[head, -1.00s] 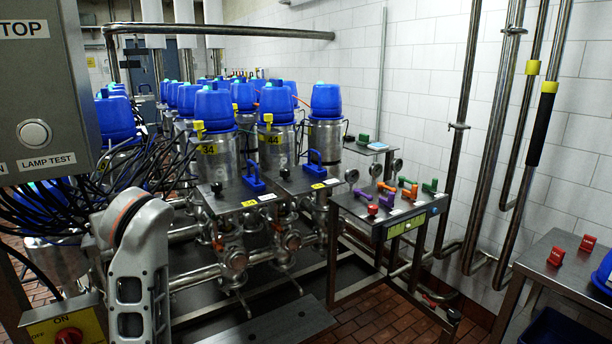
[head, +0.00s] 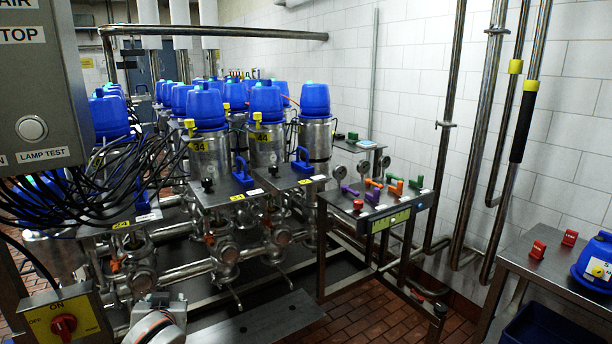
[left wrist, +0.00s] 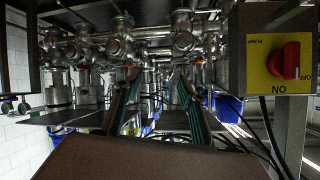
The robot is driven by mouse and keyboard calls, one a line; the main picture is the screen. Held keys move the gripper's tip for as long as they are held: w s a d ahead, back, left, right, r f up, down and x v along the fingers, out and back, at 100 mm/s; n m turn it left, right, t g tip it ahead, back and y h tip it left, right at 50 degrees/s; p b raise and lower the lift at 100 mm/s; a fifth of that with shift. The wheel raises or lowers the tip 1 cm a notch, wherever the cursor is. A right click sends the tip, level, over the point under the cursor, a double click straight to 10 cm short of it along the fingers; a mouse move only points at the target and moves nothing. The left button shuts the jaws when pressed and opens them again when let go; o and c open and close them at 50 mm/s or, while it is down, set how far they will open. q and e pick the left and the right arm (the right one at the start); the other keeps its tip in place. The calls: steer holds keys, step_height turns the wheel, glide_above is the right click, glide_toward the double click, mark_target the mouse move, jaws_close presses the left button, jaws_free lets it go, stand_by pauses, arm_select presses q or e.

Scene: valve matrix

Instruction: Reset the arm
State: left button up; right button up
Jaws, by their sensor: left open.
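My left gripper (left wrist: 155,105) shows in the left wrist view. Its two fingers are spread apart with nothing held between them. Pipes and valve bodies lie beyond the fingertips, and I see no contact. In the head view, only part of my left arm (head: 158,322) shows at the bottom left, and its gripper cannot be made out there. My right arm and gripper are in neither view.
A yellow pump switch box with a red knob (head: 64,326) stands left of my arm; it also shows in the left wrist view (left wrist: 290,62). Blue-capped valves (head: 206,108) and pipework fill the middle. A bench with coloured handles (head: 372,210) and a steel table (head: 540,268) stand right.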

arm_select(q)
steer(key=s+d+f+m+h, duration=0.25)
steer(key=s+f, duration=0.25)
steer(key=f, duration=0.7)
steer(key=s+d+f+m+h, duration=0.2)
steer(key=s+d+f, duration=0.2)
steer(key=s+f, duration=0.4)
steer(key=s+d+f+m+g+h, duration=0.1)
steer(key=s+d+f+h, duration=0.2)
steer(key=s+f, duration=0.6)
steer(key=s+d, duration=0.1)
steer(key=s, duration=0.6)
steer(key=shift+d+f+m, duration=0.25)
steer(key=shift+f+m, duration=0.05)
steer(key=shift+m, duration=0.05)
stand_by(0.8)
